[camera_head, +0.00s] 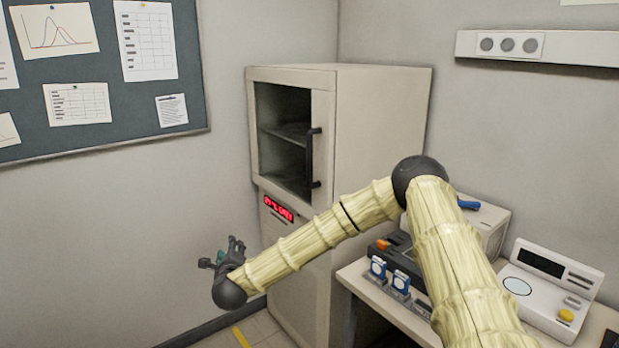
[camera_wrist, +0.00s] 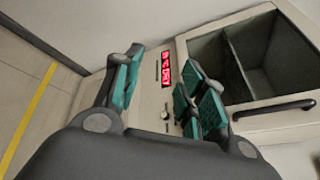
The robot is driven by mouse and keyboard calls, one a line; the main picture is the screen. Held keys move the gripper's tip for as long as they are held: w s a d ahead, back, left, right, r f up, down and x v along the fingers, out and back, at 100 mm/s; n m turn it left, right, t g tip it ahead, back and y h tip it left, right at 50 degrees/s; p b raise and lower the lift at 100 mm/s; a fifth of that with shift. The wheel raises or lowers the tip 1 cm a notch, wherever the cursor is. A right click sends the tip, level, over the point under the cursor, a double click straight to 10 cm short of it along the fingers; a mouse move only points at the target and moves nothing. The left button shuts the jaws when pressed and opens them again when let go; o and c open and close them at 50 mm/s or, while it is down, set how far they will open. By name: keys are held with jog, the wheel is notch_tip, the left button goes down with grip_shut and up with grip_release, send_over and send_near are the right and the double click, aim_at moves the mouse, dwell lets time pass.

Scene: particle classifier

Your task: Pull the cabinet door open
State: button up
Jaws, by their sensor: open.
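The cabinet (camera_head: 380,140) is tall and cream-coloured and stands in the corner. Its upper door (camera_head: 322,110) has a dark glass pane and looks shut. A dark vertical handle (camera_head: 311,158) sits on the door's right side. In the wrist view the handle (camera_wrist: 275,109) shows at the right, beyond my fingers. My gripper (camera_head: 232,250) is open and empty, in front and to the left of the cabinet, lower than the handle and apart from it. In the wrist view its green-padded fingers (camera_wrist: 160,92) are spread, with the cabinet's lower front between them.
A red lit display (camera_head: 278,208) is on the cabinet front below the door. A bench (camera_head: 350,275) at the right holds a white instrument (camera_head: 545,290) and small blue-and-white items (camera_head: 389,275). A notice board (camera_head: 95,75) hangs at the left. The floor has a yellow stripe (camera_head: 241,337).

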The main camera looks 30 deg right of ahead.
jog(key=w+d+r+m+h+p, duration=0.1)
jog(key=w+d+r+m+h, duration=0.1)
jog(key=d+r+m, duration=0.35)
jog(key=w+d+r+m+h, duration=0.1)
jog(key=d+r+m+h, duration=0.15)
jog(key=d+r, duration=0.45)
jog(key=m+g+h+p, duration=0.2)
jog(key=m+g+h, duration=0.25)
jog(key=m, duration=0.45)
send_near(309, 144)
jog(key=d, duration=0.1)
jog(key=shift+n+t, duration=0.25)
jog(key=shift+n, duration=0.05)
jog(key=p+x, duration=0.4)
jog(key=x, duration=0.4)
jog(key=shift+w+d+f, duration=0.1)
jog(key=shift+w+f, duration=0.1)
jog(key=shift+w, duration=0.1)
jog(key=shift+p+x, duration=0.45)
jog(key=shift+x, duration=0.45)
jog(key=shift+f, duration=0.15)
jog(key=shift+c, duration=0.5)
grip_shut()
